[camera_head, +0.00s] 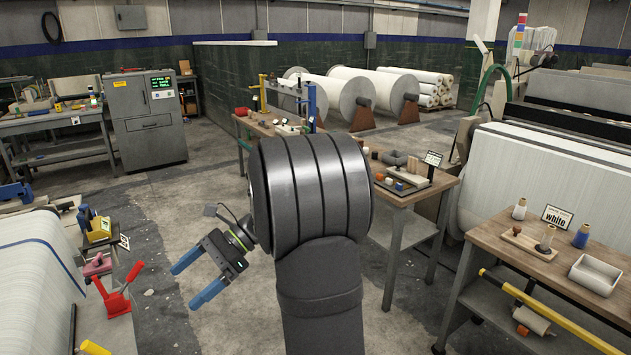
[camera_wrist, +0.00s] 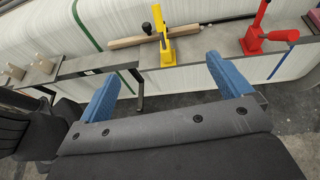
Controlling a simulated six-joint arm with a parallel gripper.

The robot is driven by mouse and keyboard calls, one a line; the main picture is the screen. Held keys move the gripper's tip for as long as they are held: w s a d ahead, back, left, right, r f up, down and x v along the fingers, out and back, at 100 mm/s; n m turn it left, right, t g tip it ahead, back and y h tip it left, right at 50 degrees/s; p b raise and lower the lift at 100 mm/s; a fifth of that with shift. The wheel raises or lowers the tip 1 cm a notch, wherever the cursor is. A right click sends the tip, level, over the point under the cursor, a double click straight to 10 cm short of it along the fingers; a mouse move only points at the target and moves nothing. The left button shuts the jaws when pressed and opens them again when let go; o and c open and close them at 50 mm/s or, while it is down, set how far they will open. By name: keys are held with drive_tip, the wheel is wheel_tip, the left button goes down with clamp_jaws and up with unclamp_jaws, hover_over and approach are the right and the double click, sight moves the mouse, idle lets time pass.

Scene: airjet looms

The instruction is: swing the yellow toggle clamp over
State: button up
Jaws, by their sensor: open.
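A red toggle clamp (camera_wrist: 266,36) stands right of the yellow one; it also shows in the head view (camera_head: 118,297). A wooden bar (camera_wrist: 140,40) and black knob (camera_wrist: 147,28) lie behind the yellow clamp. White fabric (camera_head: 35,265) borders the ledge. Workbenches stand right of my arm.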

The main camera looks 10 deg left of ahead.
drive_tip(key=shift+s, duration=0.1)
drive_tip(key=c, duration=1.2)
wheel_tip(320, 180, up, 5)
drive_tip(key=t+h, duration=0.9)
drive_tip(key=t, duration=0.1)
hover_over(84, 341)
drive_tip(key=shift+w+d+r+m, duration=0.15)
drive_tip(key=shift+w+d+m, duration=0.15)
drive_tip(key=shift+m, duration=0.1)
drive_tip(key=shift+s+a+r+y, duration=0.25)
drive_tip(key=shift+a+r+y, duration=0.05)
drive_tip(key=shift+r, duration=0.05)
drive_tip(key=shift+f, duration=4.4)
drive_tip(key=shift+c, duration=0.4)
drive_tip(key=c, duration=0.6)
drive_tip(key=shift+c, duration=0.2)
